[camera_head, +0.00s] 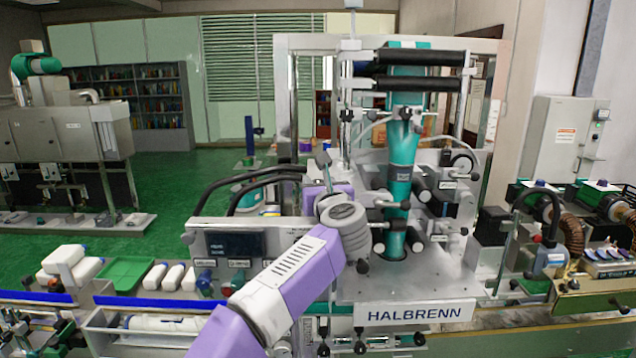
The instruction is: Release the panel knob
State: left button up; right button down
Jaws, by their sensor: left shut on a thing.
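My left arm comes in from the bottom, purple and white, and reaches up to the middle of the machine. My left gripper (325,163) is at its far end, by the machine's upright frame, small and partly hidden by my own wrist. It is shut on the panel knob, but the knob itself is too small and covered to make out. The machine's front panel (238,244) is grey with a dark display and small coloured controls below, left of my wrist. My right gripper is not in view.
The sleeve machine (415,312), marked HALBRENN, fills the middle, with a teal sleeve column (402,165) and black rollers right of my gripper. White bottles (65,258) and a green tray (121,274) are at left. A conveyor edge runs along the front.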

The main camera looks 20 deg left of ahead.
pick_arm(q)
jog(key=shift+r+y, duration=0.1)
jog(key=shift+y, duration=0.2)
jog(key=o, duration=0.9)
jog(key=shift+o, duration=0.2)
jog(key=b+v, duration=0.1)
jog(key=v, duration=0.6)
jog(key=shift+s+d+b, duration=0.1)
jog(key=shift+s+b, duration=0.15)
jog(key=shift+b, duration=0.1)
